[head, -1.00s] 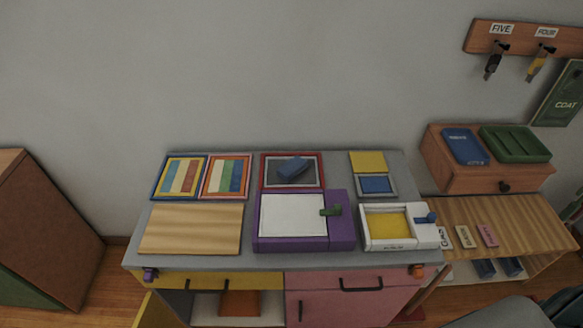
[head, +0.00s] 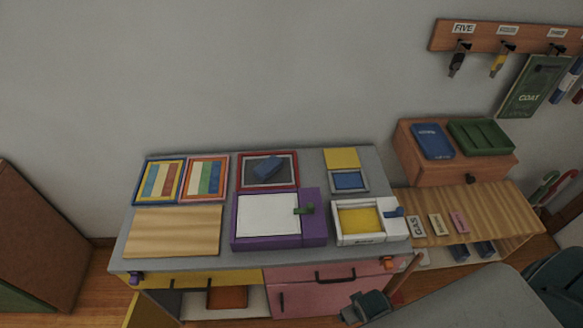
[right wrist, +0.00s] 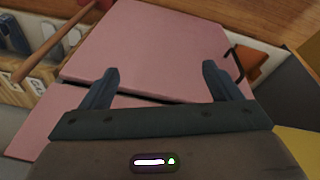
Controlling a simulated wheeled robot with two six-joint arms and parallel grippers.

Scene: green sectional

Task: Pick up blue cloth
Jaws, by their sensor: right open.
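A folded-looking blue piece (head: 268,167) lies on the dark panel in the red frame at the back middle of the grey-topped cabinet. A flat blue square (head: 349,180) lies in a small grey frame to its right. I cannot tell for sure which is the cloth. My right gripper (head: 368,306) is low in front of the cabinet, below the top and well away from both. In the right wrist view its two fingers (right wrist: 160,74) are apart with nothing between them, facing the pink door (right wrist: 150,45). My left gripper is not in view.
The cabinet top also holds a purple-framed white board (head: 270,218), a white tray with a yellow pad (head: 361,219), striped panels (head: 207,178) and a wooden board (head: 174,231). A wooden shelf (head: 470,212) stands right. A brown rod (head: 405,275) leans beside the cabinet.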

